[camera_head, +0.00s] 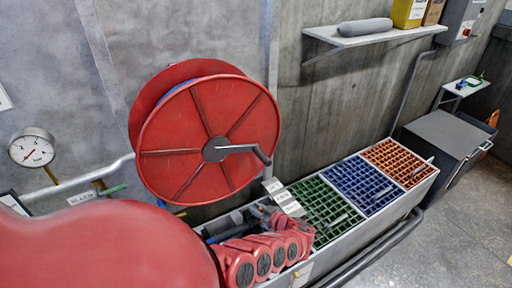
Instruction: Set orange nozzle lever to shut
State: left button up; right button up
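I cannot pick out an orange nozzle lever for certain. A small orange part (492,118) shows at the far right, behind the dark grey cabinet, too small to make out. The large red hose reel (192,135) with a dark crank (240,151) is on the wall, left of centre. My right gripper does not show.
The trough holds green (322,209), blue (361,185) and orange (396,161) grids. A pressure gauge (32,148) is at the left, above a large smooth red shape. A wall shelf (374,38) juts out above. Floor (451,231) is clear at the right, beside the grey cabinet (446,136).

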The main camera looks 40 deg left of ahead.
pick_arm(q)
grip_shut()
dwell(1.1)
